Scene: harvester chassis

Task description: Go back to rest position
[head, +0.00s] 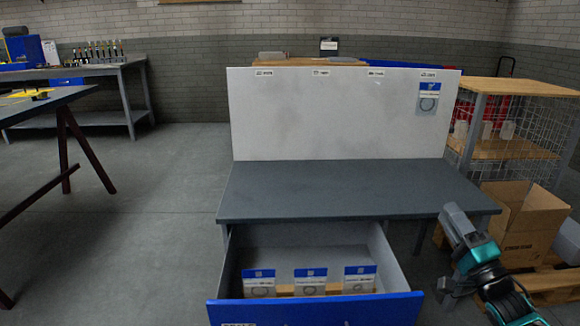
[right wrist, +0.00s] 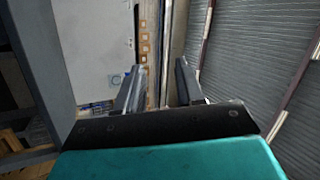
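My right gripper (head: 452,220) is at the right of the head view, beside the right front corner of the grey workbench (head: 340,190). In the right wrist view its two fingers (right wrist: 157,85) stand apart with nothing between them. My left gripper is not in the head view. Below the benchtop a drawer with a blue front (head: 315,309) is pulled open. Three packets with blue tops, a left one (head: 258,284), a middle one (head: 310,281) and a right one (head: 359,279), stand in a row inside it.
A white board (head: 340,115) stands at the back of the bench, with one blue-topped packet (head: 428,98) hung at its upper right. A wire-sided shelf (head: 520,150) and a cardboard box (head: 522,222) stand at the right, near my right arm. The floor at the left (head: 165,200) is clear.

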